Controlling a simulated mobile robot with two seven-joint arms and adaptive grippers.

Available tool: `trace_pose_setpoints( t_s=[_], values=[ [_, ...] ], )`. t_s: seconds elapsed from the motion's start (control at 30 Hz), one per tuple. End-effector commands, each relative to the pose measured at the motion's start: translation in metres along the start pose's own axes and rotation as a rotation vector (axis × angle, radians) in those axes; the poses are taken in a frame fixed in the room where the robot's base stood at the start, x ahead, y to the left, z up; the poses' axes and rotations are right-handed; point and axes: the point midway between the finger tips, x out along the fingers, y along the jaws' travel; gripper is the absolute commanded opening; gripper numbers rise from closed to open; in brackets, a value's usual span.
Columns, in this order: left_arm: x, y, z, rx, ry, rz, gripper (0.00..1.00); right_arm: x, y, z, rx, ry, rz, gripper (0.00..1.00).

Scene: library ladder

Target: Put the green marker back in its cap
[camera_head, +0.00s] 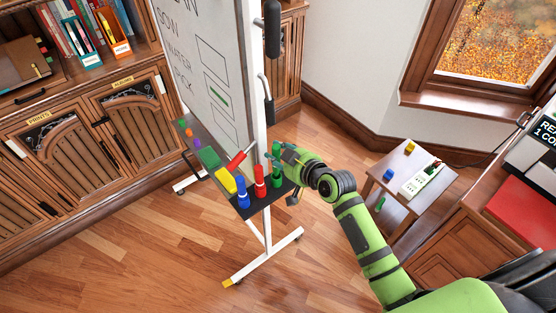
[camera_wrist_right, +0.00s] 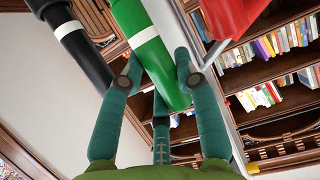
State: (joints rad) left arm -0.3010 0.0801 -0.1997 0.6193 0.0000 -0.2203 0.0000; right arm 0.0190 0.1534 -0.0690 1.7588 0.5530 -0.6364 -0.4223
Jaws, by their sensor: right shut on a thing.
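The green marker (camera_wrist_right: 153,50), with a white band, is upright in my right gripper (camera_wrist_right: 160,80); the teal fingers close around its lower part in the wrist view. In the head view my right gripper (camera_head: 279,156) is at the right end of the whiteboard tray. A green piece (camera_head: 276,179) stands on the tray directly below the fingers, likely the cap. The fingers cover the join, so I cannot tell whether marker and cap are seated together. My left gripper is not in view.
A red marker (camera_head: 260,182), a blue one (camera_head: 242,192) and a yellow one (camera_head: 225,180) stand beside it on the dark tray (camera_head: 254,209). A red piece (camera_head: 236,160) leans behind. The whiteboard post (camera_head: 257,75) is close. A small side table (camera_head: 408,161) stands right.

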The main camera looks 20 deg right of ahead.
Motion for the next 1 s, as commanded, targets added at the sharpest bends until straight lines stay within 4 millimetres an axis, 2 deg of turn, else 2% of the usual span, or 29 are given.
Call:
trace_pose_setpoints(
  t_s=[0.33,0.57,0.6,0.63,1.0],
  values=[
    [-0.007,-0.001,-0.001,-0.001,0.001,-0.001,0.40,0.015,0.000,0.031,0.000,-0.002,0.000,0.13],
    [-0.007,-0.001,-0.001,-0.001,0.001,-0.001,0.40,0.016,-0.001,0.034,0.000,0.001,0.000,0.13],
    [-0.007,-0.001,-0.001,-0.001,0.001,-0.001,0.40,0.016,-0.001,0.034,0.000,0.001,0.000,0.44],
    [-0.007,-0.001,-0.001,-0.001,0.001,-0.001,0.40,0.016,0.000,0.034,0.000,0.001,0.000,0.56],
    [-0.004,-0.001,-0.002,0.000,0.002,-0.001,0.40,0.017,0.000,0.036,0.001,0.000,0.001,0.56]
  ],
)
